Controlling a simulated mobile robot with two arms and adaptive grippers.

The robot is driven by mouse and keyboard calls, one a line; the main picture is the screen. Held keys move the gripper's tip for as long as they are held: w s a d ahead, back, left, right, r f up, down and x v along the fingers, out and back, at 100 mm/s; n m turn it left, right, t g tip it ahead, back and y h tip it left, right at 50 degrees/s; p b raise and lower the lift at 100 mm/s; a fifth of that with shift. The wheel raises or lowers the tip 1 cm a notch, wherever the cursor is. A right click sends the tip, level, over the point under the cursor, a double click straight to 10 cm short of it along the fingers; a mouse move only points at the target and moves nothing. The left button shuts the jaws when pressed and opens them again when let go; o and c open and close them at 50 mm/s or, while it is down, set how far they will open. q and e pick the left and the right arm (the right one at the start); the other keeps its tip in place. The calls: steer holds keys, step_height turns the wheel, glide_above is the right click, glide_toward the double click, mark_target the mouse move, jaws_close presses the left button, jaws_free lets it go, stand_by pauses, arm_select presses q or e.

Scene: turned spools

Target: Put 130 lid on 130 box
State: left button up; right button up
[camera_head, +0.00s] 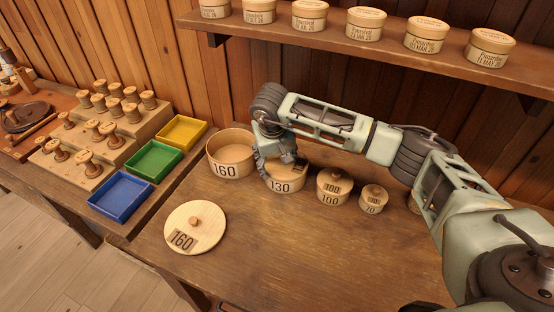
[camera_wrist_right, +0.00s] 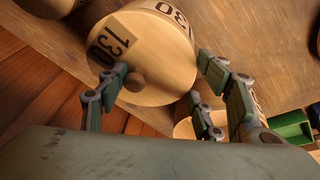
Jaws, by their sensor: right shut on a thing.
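The 130 box (camera_head: 281,185) stands on the table between the 160 box and the 100 box. The pale round 130 lid (camera_wrist_right: 150,55), with its 130 label and small knob (camera_wrist_right: 135,82), lies over the top of the 130 box (camera_wrist_right: 176,12). I cannot tell whether it is fully seated. My right gripper (camera_head: 276,157) comes down over the box from above. In the head view my gripper hides most of the lid. My left gripper is not in view.
The open 160 box (camera_head: 231,165) is close on the left, its lid (camera_head: 195,228) flat in front. The lidded 100 box (camera_head: 334,188) and 70 box (camera_head: 373,200) stand right. Coloured trays (camera_head: 153,161) and spools are far left. A shelf (camera_head: 380,50) overhangs behind.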

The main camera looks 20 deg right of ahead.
mark_target(277, 165)
steer(key=o, duration=1.2)
steer(key=shift+o, duration=0.4)
steer(key=o, duration=0.3)
steer(key=shift+o, duration=0.2)
steer(key=shift+r, duration=0.2)
steer(key=shift+r+p, duration=0.35)
steer(key=shift+r, duration=0.15)
steer(key=shift+r, duration=0.2)
step_height(277, 165, up, 7)
steer(key=p, duration=0.3)
steer(key=shift+f+p, duration=0.15)
steer(key=shift+p, duration=0.15)
